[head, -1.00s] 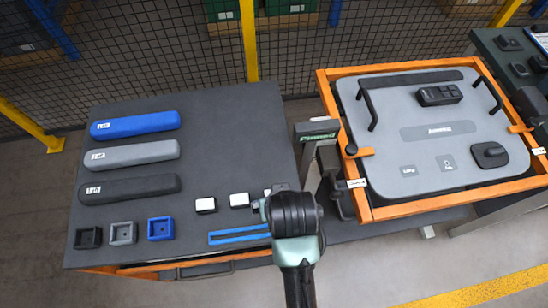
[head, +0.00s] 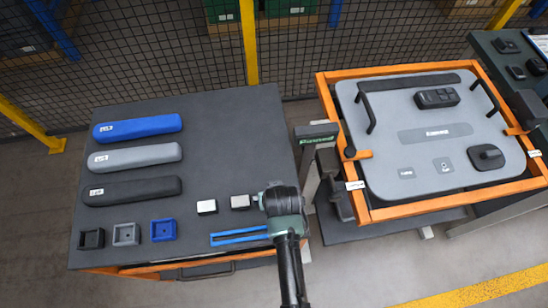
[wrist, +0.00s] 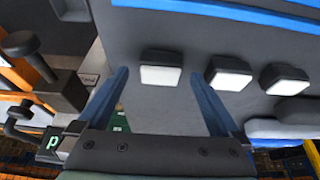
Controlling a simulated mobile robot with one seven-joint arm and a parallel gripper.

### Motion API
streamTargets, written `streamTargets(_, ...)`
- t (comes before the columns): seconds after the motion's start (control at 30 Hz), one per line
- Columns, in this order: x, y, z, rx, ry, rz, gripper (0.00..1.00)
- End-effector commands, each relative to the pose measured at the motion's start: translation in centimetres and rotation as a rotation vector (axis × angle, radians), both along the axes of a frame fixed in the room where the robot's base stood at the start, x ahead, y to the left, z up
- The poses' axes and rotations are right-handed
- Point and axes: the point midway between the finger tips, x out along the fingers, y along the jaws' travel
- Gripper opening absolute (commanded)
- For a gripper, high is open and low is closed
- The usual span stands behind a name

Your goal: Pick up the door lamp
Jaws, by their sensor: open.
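Three small dark blocks with white tops, which look like the lamps, stand in a row on the dark table. In the head view the left one (head: 206,207) and the middle one (head: 240,202) show; the right one is mostly hidden behind my gripper (head: 272,203). In the wrist view the nearest lamp (wrist: 161,74) lies ahead between the two blue fingers of my gripper (wrist: 160,80), with nothing held. The other two lamps (wrist: 228,79) (wrist: 287,86) are right of it there. My gripper is open; I cannot tell its exact height over the lamp.
Blue (head: 138,126), grey (head: 135,156) and black (head: 133,190) long bars lie at the table's left. Three small square holders (head: 126,234) stand in front. A blue strip (head: 238,236) lies before the lamps. A grey door panel (head: 430,135) sits in an orange frame at right.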

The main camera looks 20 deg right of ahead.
Motion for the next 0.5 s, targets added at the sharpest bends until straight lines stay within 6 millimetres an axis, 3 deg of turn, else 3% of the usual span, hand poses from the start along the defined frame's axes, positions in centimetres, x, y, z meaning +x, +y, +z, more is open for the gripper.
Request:
streamTargets(0.17,0.5,-0.1,-1.4,0.001,0.002,0.000,1.00)
streamTargets(0.43,0.6,-0.2,-1.5,0.000,0.000,0.001,1.00)
streamTargets(0.5,0.5,-0.2,-1.6,0.000,0.000,0.001,0.91)
